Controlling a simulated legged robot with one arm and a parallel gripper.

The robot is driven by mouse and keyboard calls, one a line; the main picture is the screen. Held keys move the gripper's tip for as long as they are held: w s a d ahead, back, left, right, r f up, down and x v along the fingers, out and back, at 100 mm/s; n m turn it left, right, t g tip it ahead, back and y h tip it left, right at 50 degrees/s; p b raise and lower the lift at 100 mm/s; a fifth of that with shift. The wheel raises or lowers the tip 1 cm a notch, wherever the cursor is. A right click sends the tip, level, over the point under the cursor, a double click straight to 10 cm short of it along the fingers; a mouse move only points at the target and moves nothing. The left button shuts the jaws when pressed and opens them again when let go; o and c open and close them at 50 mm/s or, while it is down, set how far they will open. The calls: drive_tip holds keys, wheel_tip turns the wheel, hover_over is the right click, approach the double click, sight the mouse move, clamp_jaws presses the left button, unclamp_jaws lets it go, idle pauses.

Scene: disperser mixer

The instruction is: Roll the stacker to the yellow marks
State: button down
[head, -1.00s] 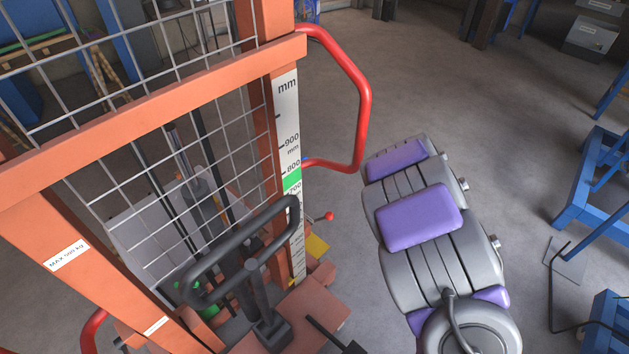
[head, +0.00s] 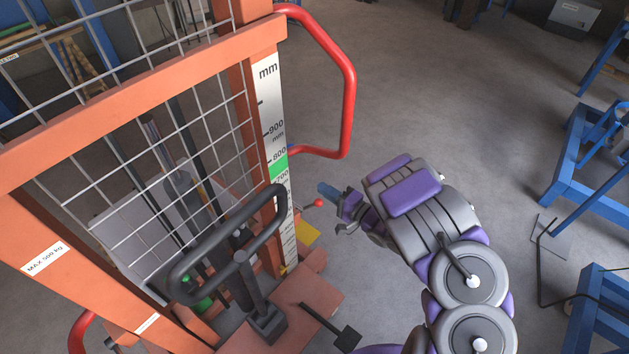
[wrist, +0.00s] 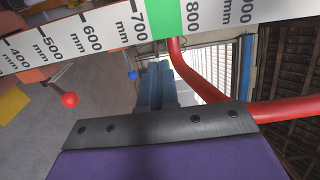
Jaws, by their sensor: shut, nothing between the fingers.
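The orange stacker (head: 120,98) stands close on the left, with a wire mesh, a black steering handle (head: 228,245) and a red side bar (head: 349,100). Its white mm scale (head: 277,140) has a green band and crosses the top of the wrist view (wrist: 90,35). My gripper (head: 325,188) is shut and empty, its blue fingers pointing at the stacker just right of the scale. The fingers also show in the wrist view (wrist: 153,82), apart from the scale. A yellow patch (head: 307,234) shows low beside the stacker; I cannot tell whether it is a floor mark.
A red-knobbed lever (head: 318,202) sticks out below my fingers. The red bar runs close to them in the wrist view (wrist: 195,75). Blue metal frames (head: 580,160) stand on the right. Grey floor (head: 440,90) between them and the stacker is clear.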

sight(286, 165)
drive_tip(key=b+x, duration=0.2)
drive_tip(key=x, duration=1)
drive_tip(key=shift+s+f+b, duration=0.15)
drive_tip(key=shift+b, duration=0.2)
drive_tip(key=shift+w+a, duration=0.4)
drive_tip(key=shift+a, duration=0.05)
drive_tip(key=shift+a, duration=0.1)
